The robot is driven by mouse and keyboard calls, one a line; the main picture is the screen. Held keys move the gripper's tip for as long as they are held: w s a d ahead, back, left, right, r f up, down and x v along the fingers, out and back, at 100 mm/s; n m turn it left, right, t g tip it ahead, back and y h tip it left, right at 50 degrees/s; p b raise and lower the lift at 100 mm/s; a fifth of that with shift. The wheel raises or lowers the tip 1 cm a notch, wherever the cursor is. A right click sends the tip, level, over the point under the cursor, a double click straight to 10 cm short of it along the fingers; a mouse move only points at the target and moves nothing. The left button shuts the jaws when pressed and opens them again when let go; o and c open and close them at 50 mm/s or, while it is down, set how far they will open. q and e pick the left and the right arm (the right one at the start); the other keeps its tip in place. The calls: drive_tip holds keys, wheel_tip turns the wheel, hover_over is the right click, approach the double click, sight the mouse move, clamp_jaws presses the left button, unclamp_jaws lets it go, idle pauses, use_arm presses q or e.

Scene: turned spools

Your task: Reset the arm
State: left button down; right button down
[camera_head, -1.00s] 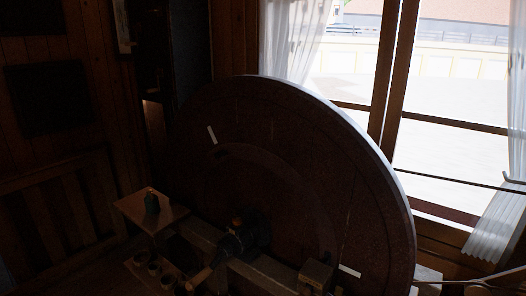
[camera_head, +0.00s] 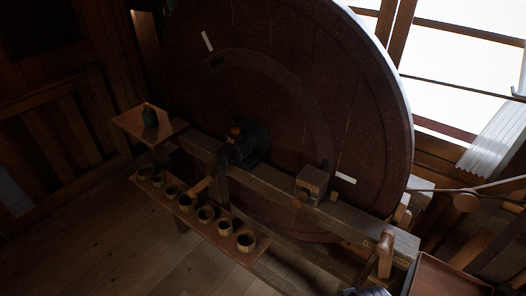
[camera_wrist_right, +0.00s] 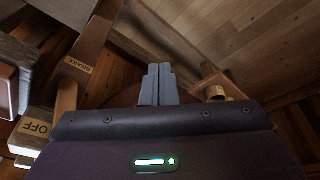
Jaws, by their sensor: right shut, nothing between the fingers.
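My right gripper (camera_wrist_right: 157,84) shows in the right wrist view, its two grey fingers together with nothing between them. It is apart from the wooden piece marked BRAKE (camera_wrist_right: 79,66), which stands to its left in that view. A light block marked OFF (camera_wrist_right: 34,128) lies lower left. In the head view only a small pale shape shows at the bottom edge, and I cannot tell whether it is part of my right arm. My left gripper is in neither view.
A large dark wheel (camera_head: 290,90) stands behind a wooden beam (camera_head: 270,190). A shelf (camera_head: 225,232) holds several small cups. A green object stands on a small board (camera_head: 127,124). A wooden tray (camera_head: 450,280) is at lower right. Bare floor (camera_head: 110,240) lies at lower left.

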drive_tip(key=s+d+f+b, duration=0.1)
drive_tip(key=s+f+b, duration=0.25)
drive_tip(key=f, duration=0.95)
drive_tip(key=s+f+g+b, duration=0.15)
drive_tip(key=s+f, duration=0.35)
drive_tip(key=f, duration=0.8)
drive_tip(key=s+d+f+b, duration=0.1)
drive_tip(key=s+f+b, duration=0.25)
drive_tip(key=f, duration=0.95)
drive_tip(key=s+d+f+b, duration=0.1)
drive_tip(key=s+f+b, duration=0.1)
drive_tip(key=s+f, duration=0.8)
drive_tip(key=shift+s+d+b, duration=0.35)
drive_tip(key=shift+s+d, duration=0.05)
drive_tip(key=shift+s, duration=0.35)
drive_tip(key=shift+g, duration=0.25)
drive_tip(key=shift+s, duration=0.1)
